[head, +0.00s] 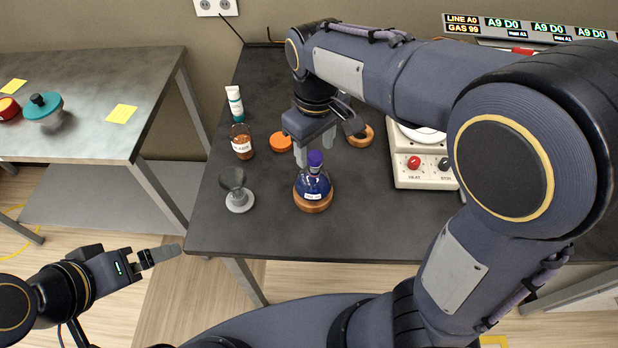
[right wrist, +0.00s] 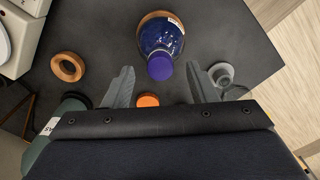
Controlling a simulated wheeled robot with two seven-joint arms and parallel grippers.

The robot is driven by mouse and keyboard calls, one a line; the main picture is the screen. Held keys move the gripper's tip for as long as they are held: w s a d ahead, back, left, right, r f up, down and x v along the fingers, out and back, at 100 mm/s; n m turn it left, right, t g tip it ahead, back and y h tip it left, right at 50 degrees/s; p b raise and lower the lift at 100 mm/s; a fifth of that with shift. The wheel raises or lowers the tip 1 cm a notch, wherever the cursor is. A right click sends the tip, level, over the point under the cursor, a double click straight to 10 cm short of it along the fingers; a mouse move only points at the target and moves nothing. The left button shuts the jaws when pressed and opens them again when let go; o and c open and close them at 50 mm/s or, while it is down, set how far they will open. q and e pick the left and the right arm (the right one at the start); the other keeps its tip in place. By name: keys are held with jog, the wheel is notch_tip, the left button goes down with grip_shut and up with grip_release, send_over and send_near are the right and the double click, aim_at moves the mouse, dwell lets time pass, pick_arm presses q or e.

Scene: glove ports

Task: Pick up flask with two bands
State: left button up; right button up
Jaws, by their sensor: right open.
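A round blue flask (head: 313,186) with a purple stopper and a white label sits upright on a cork ring (head: 313,206) near the front of the dark table. I cannot make out its bands. The flask also shows in the right wrist view (right wrist: 160,40), its stopper pointing toward the gripper. My right gripper (head: 314,147) is open and empty, just above and behind the stopper; in its wrist view (right wrist: 161,86) the stopper lies between the fingertips, apart from both. My left gripper (head: 160,256) is off the table's front left corner, and its finger gap is unclear.
An empty cork ring (head: 361,136) and a hotplate (head: 425,172) are right. A green labelled object (right wrist: 58,118) is partly hidden.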

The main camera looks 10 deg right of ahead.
aim_at(314, 165)
notch_tip(314, 165, down, 6)
jog(key=shift+f, duration=0.1)
grip_shut()
dwell(0.5)
